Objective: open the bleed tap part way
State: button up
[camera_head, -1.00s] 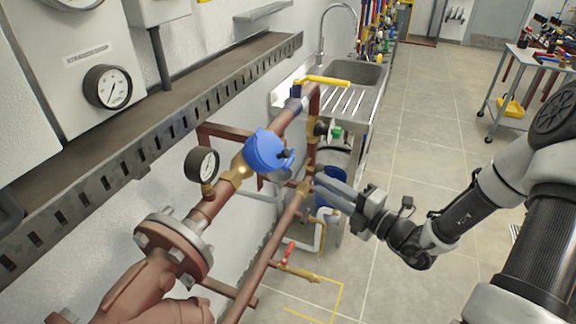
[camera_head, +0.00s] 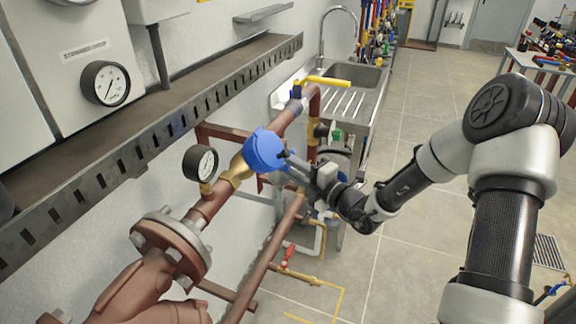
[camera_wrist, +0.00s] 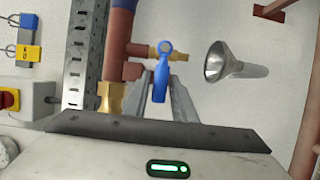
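A small tap with a blue lever (camera_wrist: 160,80) and a brass outlet (camera_wrist: 172,50) is on a copper-brown pipe in the wrist view. I cannot tell for sure that it is the bleed tap. My gripper (camera_wrist: 161,82) is open, with one finger on each side of the lever; whether either finger touches it is unclear. In the head view my gripper (camera_head: 286,162) is beside the large blue-capped fitting (camera_head: 262,152) on the pipe, and hides the small tap. A red-handled tap (camera_head: 288,254) is on the lower pipe.
A metal funnel (camera_wrist: 222,64) opens beside the brass outlet. A pressure gauge (camera_head: 200,164) rises from the pipe. A yellow lever (camera_head: 326,81) is farther along. A perforated tray (camera_head: 150,140) runs along the wall.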

grip_shut()
jog(key=shift+f, duration=0.15)
jog(key=shift+f+n+t+y+b, duration=0.3)
jog(key=shift+f+n+b, duration=0.45)
jog(key=shift+n, duration=0.25)
jog(key=shift+w+d+f+n+g+y+b, duration=0.2)
jog(key=shift+w+f+n+g+y+b, duration=0.6)
jog(key=shift+n, duration=1.55)
jog(key=shift+w+d+f+n+t+y+b, duration=0.1)
jog(key=shift+w+d+f+n+y+b, duration=0.3)
jog(key=shift+n+y+b, duration=1.45)
jog(key=shift+w+d+f+n+g+y+b, duration=0.15)
jog(key=shift+w+f+n+g+b, duration=0.45)
jog(key=shift+n, duration=2.3)
jog(key=shift+s+a, duration=0.1)
